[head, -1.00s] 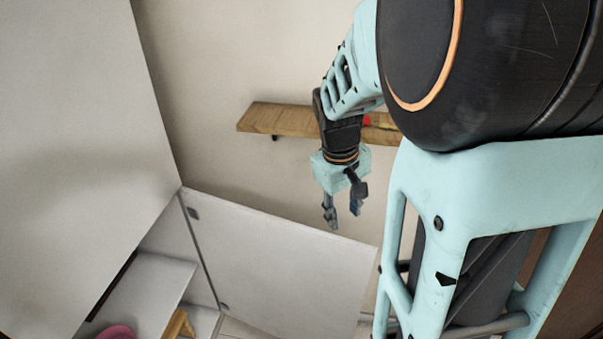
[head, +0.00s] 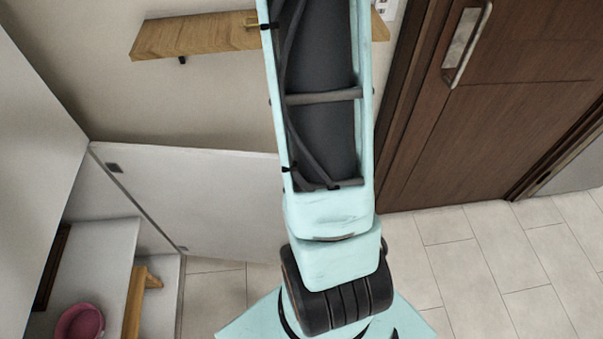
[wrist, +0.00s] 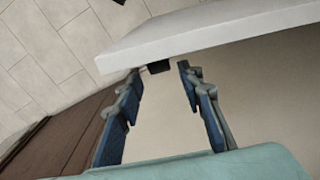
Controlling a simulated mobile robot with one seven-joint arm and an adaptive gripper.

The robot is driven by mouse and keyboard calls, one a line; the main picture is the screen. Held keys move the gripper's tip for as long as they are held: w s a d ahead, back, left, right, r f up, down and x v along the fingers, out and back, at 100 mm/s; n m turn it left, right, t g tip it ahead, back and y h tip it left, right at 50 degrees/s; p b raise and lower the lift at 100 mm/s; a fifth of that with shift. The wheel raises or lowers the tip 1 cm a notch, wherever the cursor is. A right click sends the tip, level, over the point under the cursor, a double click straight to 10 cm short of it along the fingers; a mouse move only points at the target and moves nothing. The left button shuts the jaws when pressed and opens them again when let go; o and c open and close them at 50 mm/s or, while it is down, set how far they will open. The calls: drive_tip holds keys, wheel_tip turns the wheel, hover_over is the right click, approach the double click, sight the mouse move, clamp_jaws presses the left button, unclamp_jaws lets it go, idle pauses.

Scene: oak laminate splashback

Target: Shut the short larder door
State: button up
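The short larder door (head: 200,200) is a pale grey panel standing open in the head view, swung out from the low cupboard (head: 105,265) at left. My arm hides its right end. In the wrist view, a white panel (wrist: 220,30), which looks like this door, crosses the top just beyond my fingertips. A small dark block (wrist: 158,66) shows at its lower edge. My gripper (wrist: 160,74) is open, with nothing held between its fingers. I cannot tell whether a fingertip touches the panel. The gripper is not visible in the head view.
A tall grey panel (head: 30,140) stands at the left. A pink bowl (head: 80,322) and a wooden item (head: 140,300) are in the cupboard. A wooden shelf (head: 190,37) is on the wall above the door. A brown door (head: 520,100) stands at right; tiled floor (head: 490,260) before it is clear.

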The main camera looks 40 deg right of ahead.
wheel_tip(320, 180, down, 10)
drive_tip(key=shift+r+b, duration=0.2)
drive_tip(key=shift+b, duration=0.35)
clamp_jaws()
